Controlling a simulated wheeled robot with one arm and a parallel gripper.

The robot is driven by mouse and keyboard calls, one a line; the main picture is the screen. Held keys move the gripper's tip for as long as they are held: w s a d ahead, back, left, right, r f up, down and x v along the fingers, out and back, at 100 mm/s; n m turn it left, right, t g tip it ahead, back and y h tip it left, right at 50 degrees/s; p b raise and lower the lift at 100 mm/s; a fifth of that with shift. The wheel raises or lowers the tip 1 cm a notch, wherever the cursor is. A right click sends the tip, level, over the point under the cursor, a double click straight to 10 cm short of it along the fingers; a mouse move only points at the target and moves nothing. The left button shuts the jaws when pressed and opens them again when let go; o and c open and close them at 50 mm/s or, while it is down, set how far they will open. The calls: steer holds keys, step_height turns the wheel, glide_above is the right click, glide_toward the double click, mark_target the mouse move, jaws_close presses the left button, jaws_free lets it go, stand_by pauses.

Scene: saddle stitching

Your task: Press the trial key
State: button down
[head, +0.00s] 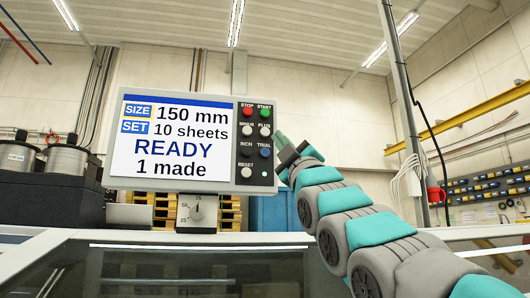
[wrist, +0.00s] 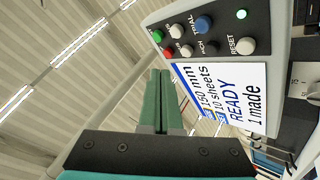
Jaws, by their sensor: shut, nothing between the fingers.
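The trial key (head: 265,152) is a round blue button under the label TRIAL, in the right column of the control panel (head: 240,188). In the wrist view the blue trial key (wrist: 203,25) is at the top, right of the fingertips. The panel's screen (head: 172,143) reads 150 mm, 10 sheets, READY, 1 made. My gripper (head: 281,139) is at the panel's right edge, beside the trial key. Its green fingers are together and empty in the wrist view (wrist: 160,72). The fingertips appear apart from the key; the exact gap is hard to tell.
Close to the trial key are the black inch key (head: 246,152), the white plus key (head: 265,131), the white reset key (head: 246,172) and a lit green lamp (head: 265,173). A dial (head: 196,211) is below the panel.

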mark_target(265, 148)
steer(key=w+a+p, duration=0.2)
steer(key=w+p, duration=0.2)
steer(key=w, duration=0.4)
steer(key=shift+a, duration=0.2)
steer(key=shift+w, duration=0.1)
stand_by(1.7)
steer(key=shift+w, duration=0.3)
steer(key=shift+w+a, duration=0.25)
steer(key=shift+w, duration=0.3)
stand_by(0.8)
steer(key=shift+s, duration=0.1)
steer(key=shift+s+d+b, duration=0.35)
steer(key=shift+s+b, duration=0.35)
steer(key=shift+s, duration=0.15)
